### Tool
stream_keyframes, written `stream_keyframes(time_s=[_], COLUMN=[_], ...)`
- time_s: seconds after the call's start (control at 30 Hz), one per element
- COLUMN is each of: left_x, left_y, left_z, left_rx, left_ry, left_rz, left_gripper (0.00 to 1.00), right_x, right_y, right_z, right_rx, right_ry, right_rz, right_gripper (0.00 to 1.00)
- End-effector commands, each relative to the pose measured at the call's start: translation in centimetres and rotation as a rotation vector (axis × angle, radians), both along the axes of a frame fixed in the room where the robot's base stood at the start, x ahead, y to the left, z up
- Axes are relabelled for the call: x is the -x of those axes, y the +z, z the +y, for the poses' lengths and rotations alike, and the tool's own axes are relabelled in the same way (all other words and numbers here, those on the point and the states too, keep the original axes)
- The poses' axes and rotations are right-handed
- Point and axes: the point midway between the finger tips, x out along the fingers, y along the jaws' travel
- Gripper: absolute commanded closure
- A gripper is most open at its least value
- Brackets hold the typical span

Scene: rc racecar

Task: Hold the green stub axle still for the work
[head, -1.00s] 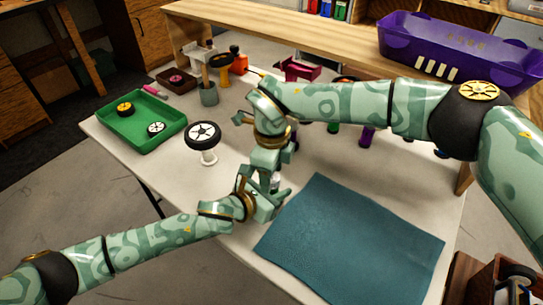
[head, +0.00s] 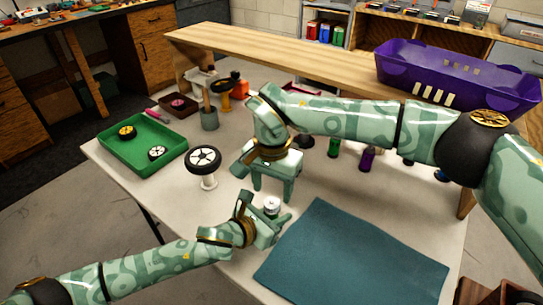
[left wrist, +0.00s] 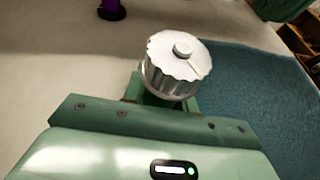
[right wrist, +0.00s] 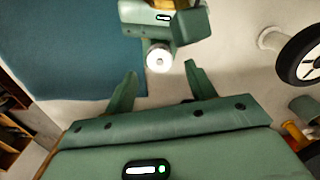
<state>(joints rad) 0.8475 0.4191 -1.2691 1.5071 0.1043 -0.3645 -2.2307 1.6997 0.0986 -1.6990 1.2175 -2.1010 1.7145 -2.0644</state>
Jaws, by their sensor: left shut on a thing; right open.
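Green shows just below the cap in the left wrist view, but I cannot tell the stub axle from my green fingers there. My right gripper (right wrist: 160,76) is open and empty. The cap lies beyond the gap between its fingertips, apart from them. In the head view the right gripper (head: 275,192) hangs just behind the cap.
A blue-green mat (head: 350,255) lies right of the left gripper. A wheel on a white stand (head: 203,160) and a green tray (head: 112,146) with two small wheels are left. Green (head: 333,146) and purple (head: 367,158) posts stand behind the right arm. A purple bin (head: 455,80) sits on the shelf.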

Motion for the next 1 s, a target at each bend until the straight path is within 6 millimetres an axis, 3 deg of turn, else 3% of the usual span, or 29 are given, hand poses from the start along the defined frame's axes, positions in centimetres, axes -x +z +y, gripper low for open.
stream_keyframes(time_s=[0.33, 1.0], left_x=[0.0, 0.0], left_y=[-0.1, 0.0], left_z=[0.0, 0.0], left_rx=[0.000, 0.000], left_ry=[0.000, -0.001], left_rz=[0.001, 0.002], left_gripper=[0.97, 0.97], right_x=[0.0, -0.5], right_y=[8.5, 6.5], right_z=[0.0, 0.3], right_rx=[0.000, -0.028], right_ry=[-0.001, -1.304], right_rz=[-0.003, -0.014], right_gripper=[0.45, 0.45])
